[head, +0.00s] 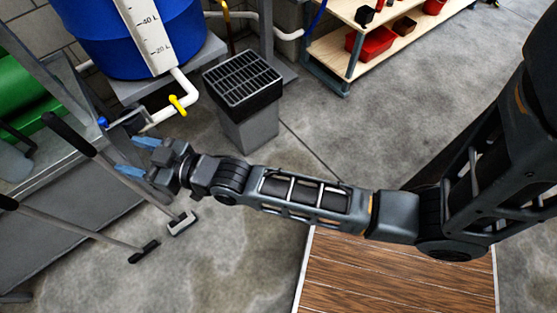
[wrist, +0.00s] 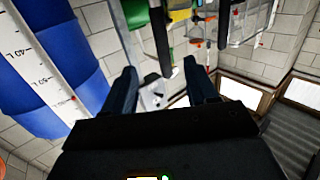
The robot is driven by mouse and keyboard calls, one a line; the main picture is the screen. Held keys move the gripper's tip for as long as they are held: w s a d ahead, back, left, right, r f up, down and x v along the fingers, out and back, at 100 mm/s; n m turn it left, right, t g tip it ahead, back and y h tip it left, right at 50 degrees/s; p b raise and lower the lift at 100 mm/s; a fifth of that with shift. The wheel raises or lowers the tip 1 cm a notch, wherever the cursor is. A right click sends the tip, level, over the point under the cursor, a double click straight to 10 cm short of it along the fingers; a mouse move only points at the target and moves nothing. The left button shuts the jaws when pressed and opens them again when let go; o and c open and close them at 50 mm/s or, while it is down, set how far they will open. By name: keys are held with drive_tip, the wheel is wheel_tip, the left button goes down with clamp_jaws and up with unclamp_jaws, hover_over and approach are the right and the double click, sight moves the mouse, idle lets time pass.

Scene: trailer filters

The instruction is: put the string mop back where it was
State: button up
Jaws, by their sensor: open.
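Two long-handled tools lean by the grey bench at the left in the head view. One tool (head: 70,135) has a thick dark grip and a pale-edged head on the floor; the other tool (head: 80,232) has a grey handle and a small dark head. No mop strings show, so I cannot tell which, if either, is the string mop. My gripper (head: 136,156) is open, its blue fingers pointing left near the first tool's handle. In the wrist view, my gripper (wrist: 162,88) has a dark bar (wrist: 160,40) beyond and between its fingertips, apparently not held.
A blue barrel (head: 165,35) stands on a grey stand, with a white pipe and yellow valve (head: 178,103) close to my gripper. A grated grey bin (head: 243,85) stands right of it. A wooden shelf (head: 335,50) holds red bins. The floor in the middle is clear.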

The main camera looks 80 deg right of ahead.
drive_tip(key=s+g, duration=0.1)
drive_tip(key=s, duration=1.9)
drive_tip(key=s+r+g, duration=0.1)
drive_tip(key=s+r, duration=0.9)
drive_tip(key=s, duration=0.4)
drive_tip(key=shift+s+r+g, duration=0.2)
drive_tip(key=shift+s+g, duration=0.15)
drive_tip(key=shift+g, duration=0.05)
wheel_tip(320, 180, up, 7)
drive_tip(key=p, duration=0.7)
drive_tip(key=shift+r, duration=0.15)
